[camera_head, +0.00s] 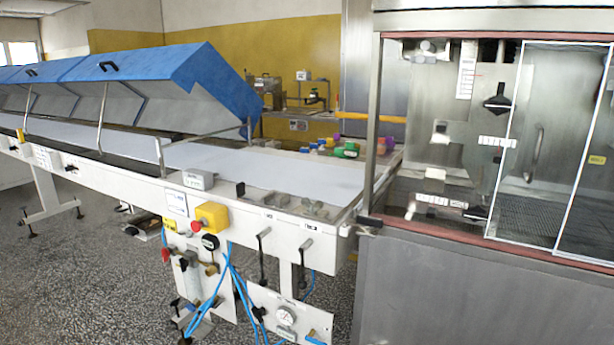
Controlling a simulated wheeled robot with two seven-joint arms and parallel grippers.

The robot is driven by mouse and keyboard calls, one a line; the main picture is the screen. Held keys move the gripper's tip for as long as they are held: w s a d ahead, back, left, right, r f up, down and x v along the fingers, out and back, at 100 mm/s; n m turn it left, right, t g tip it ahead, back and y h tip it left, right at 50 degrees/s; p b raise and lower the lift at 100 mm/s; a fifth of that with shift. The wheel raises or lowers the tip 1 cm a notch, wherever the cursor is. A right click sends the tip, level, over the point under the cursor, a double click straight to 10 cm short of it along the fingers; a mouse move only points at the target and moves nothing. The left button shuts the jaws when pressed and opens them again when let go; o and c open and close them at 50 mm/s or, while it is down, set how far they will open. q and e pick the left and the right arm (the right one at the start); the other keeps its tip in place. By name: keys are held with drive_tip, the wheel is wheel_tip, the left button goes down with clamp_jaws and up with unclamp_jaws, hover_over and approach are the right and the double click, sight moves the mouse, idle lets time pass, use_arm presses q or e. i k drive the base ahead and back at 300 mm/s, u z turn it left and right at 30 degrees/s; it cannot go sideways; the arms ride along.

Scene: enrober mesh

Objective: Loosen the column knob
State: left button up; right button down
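Inside the steel cabinet on the right, a black pointed knob (497,101) sits on the back wall, beside a white vertical scale strip (466,70). A second dark knob-like part (477,213) shows lower down, near the bottom of the cabinet opening. I cannot tell from this view which of them is the column knob, or how tight either is. Neither of my grippers is in view.
The steel cabinet (450,285) has clear sliding panels (549,140) over the right part of its opening; the left part looks uncovered. A white conveyor (235,165) with raised blue covers (140,65) runs left. Blue hoses (240,295) hang below. Speckled floor (110,270) is open at front left.

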sight(498, 105)
drive_tip(key=z, duration=2.7)
drive_tip(key=i, duration=1.65)
drive_tip(key=u, duration=1.3)
